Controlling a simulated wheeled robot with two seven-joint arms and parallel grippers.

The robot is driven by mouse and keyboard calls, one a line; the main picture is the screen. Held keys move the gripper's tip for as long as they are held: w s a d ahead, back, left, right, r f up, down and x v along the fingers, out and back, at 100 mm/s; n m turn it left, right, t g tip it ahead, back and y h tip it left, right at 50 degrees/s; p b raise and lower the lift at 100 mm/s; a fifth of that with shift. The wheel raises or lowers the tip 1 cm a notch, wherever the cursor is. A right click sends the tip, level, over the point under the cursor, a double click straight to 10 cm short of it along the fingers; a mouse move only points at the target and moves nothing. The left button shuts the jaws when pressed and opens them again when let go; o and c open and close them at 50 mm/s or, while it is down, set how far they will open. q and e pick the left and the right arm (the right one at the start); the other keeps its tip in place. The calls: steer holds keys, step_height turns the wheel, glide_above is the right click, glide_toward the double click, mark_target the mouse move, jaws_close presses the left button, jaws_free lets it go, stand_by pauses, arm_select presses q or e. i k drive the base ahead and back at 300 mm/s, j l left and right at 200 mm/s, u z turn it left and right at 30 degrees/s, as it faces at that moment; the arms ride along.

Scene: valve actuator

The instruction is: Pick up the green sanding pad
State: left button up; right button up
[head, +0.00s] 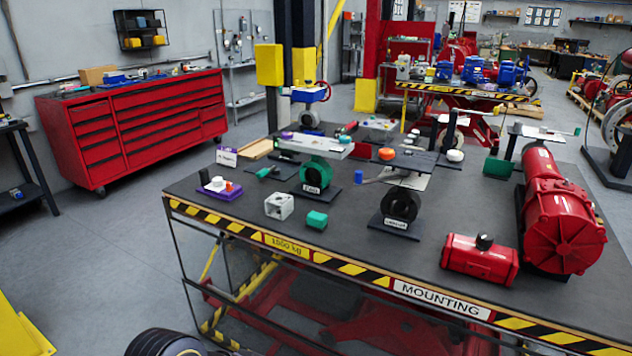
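A small green block (316,219), which looks like the sanding pad, lies near the front edge of the black-topped table (250,205). It sits just right of a light grey square block with a round hole (279,206). A second, darker green block (498,167) is at the right, near the red actuator, and a small dark green piece (264,172) lies farther back at the left. I cannot tell their exact kinds at this size. Neither of my grippers is in view.
A black valve (400,205) stands right of the green block, and a green valve (315,176) behind it. A purple tray (220,191) is to the left. A red cylinder (480,258) and large red actuator (560,225) fill the right.

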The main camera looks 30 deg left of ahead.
mark_target(316, 220)
steer(key=i+j+u, duration=0.1)
steer(key=i+j, duration=0.15)
steer(key=i, duration=0.2)
steer(key=i+j+u, duration=0.1)
steer(key=i, duration=0.3)
steer(key=i+j, duration=0.3)
steer(key=i, duration=0.15)
steer(key=u, duration=0.05)
